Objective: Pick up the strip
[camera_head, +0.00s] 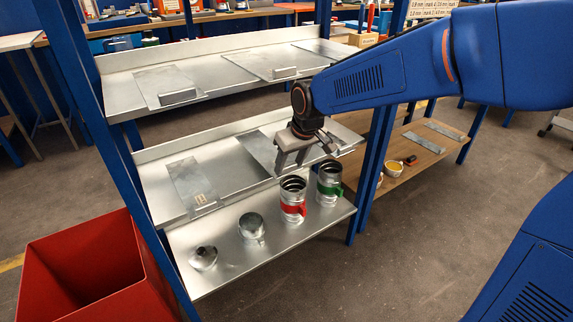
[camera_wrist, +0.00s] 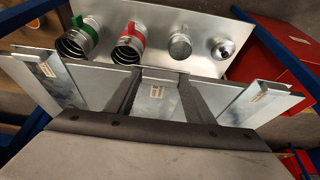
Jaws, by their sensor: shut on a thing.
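My gripper (camera_head: 291,163) is over the front of the middle metal shelf. In the wrist view its two fingers (camera_wrist: 158,80) are on either side of a flat grey metal strip (camera_wrist: 157,105) with a small pale label, shut on it. In the head view this strip (camera_head: 260,148) lies on the shelf to the left of the gripper, its front end hidden by the fingers. Another labelled strip (camera_head: 187,181) lies to the left on the same shelf; it shows at the right in the wrist view (camera_wrist: 257,101). I cannot see clear space under the held strip.
On the lower shelf (camera_head: 228,261) stand a funnel-like metal piece (camera_head: 203,258), a metal can (camera_head: 251,226), a red-banded can (camera_head: 292,198) and a green-banded can (camera_head: 329,184). The upper shelf (camera_head: 215,98) holds more sheets. A red bin (camera_head: 85,268) stands left; blue posts (camera_head: 372,160) frame the rack.

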